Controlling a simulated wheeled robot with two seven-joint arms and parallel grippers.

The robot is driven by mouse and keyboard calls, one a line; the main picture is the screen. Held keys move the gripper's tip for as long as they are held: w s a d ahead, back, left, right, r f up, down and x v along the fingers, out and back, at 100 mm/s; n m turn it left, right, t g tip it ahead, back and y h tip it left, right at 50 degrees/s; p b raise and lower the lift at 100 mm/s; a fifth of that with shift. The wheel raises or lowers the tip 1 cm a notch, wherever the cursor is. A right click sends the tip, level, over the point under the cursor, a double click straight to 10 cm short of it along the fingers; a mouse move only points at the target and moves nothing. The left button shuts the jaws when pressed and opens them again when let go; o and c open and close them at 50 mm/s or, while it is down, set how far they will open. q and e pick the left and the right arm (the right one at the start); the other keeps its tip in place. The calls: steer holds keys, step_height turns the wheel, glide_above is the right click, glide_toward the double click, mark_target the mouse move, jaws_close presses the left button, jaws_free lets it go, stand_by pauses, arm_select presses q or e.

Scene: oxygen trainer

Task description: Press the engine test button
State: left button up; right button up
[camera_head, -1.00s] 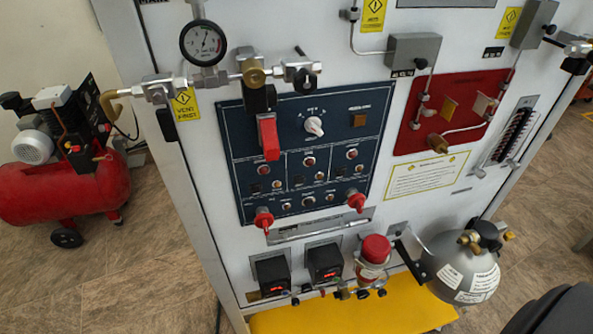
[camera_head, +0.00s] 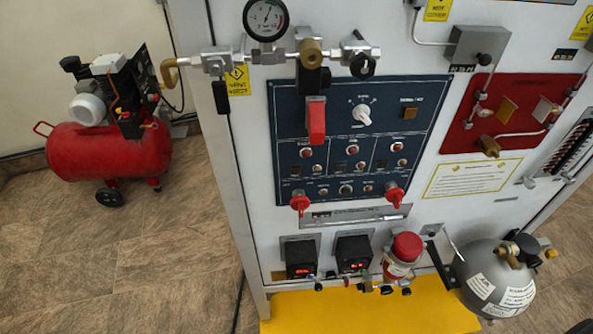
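The dark blue control panel (camera_head: 345,100) is on the front of the white cabinet. It carries a white selector knob (camera_head: 362,114), an amber square button (camera_head: 409,113), a red lever (camera_head: 316,122), and several small red round buttons, one of them at its middle (camera_head: 352,150). Two red knobs hang at its lower edge, a left one (camera_head: 300,203) and a right one (camera_head: 394,198). The labels are too small to read, so I cannot tell which button is the engine test one. Neither of my grippers is in view.
A red compressor (camera_head: 110,150) stands on the floor at left. A pressure gauge (camera_head: 266,18) and piping (camera_head: 280,57) project above the panel. Two black displays, a red-capped filter (camera_head: 407,247) and a grey tank (camera_head: 490,275) project below. A yellow base (camera_head: 370,310) runs along the bottom.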

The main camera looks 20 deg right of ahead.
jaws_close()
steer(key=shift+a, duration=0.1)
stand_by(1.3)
